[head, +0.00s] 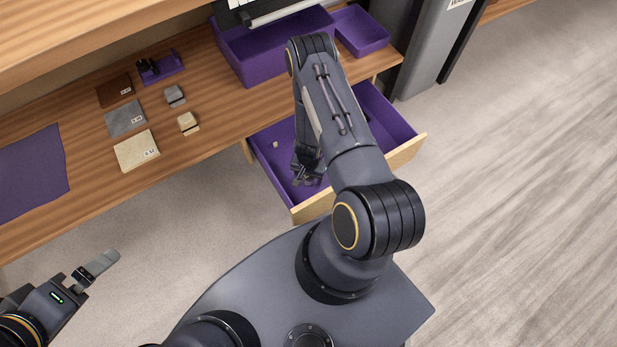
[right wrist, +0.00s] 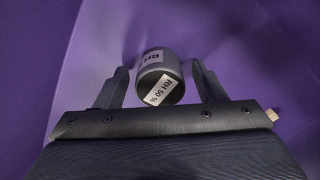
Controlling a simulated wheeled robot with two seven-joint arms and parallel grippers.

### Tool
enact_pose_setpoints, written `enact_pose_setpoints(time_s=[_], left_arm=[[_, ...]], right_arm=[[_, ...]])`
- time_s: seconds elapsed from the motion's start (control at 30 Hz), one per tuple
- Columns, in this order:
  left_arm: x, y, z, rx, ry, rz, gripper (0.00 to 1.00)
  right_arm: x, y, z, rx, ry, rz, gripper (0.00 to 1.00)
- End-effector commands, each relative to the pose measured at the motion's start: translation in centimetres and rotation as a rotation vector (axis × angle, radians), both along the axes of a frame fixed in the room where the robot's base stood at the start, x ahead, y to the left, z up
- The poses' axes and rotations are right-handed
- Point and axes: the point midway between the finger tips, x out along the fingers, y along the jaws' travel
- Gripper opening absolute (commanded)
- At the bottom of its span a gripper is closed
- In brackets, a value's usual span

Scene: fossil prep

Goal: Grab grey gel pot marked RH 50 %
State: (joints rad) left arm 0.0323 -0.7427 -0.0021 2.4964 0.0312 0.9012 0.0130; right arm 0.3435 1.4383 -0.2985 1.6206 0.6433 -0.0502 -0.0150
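The grey gel pot (right wrist: 152,70) is a small dark grey cylinder with white labels; one reads RH 50 %. It is against the purple drawer lining, between the two fingers of my right gripper (right wrist: 162,85). The fingers are apart, with a narrow gap on each side of the pot. In the head view my right gripper (head: 307,178) reaches down into the open drawer (head: 388,118), and I cannot make out the pot there. My left gripper (head: 105,260) is over the floor at the lower left, away from the table; its finger opening is unclear.
A small pale object (head: 275,145) lies in the drawer, left of my right gripper. The wooden table (head: 85,190) holds brown, grey and cream squares, two small blocks, a purple stand (head: 160,67), a purple mat (head: 30,175) and purple bins (head: 265,50).

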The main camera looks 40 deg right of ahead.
Motion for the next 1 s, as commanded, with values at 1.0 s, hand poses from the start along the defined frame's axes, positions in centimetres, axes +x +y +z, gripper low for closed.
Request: enact_pose_setpoints(time_s=[1.0], left_arm=[[0.0,0.0,3.2,0.000,0.000,0.000,1.00]], right_arm=[[0.1,0.0,7.9,-0.001,-0.002,0.001,0.18]])
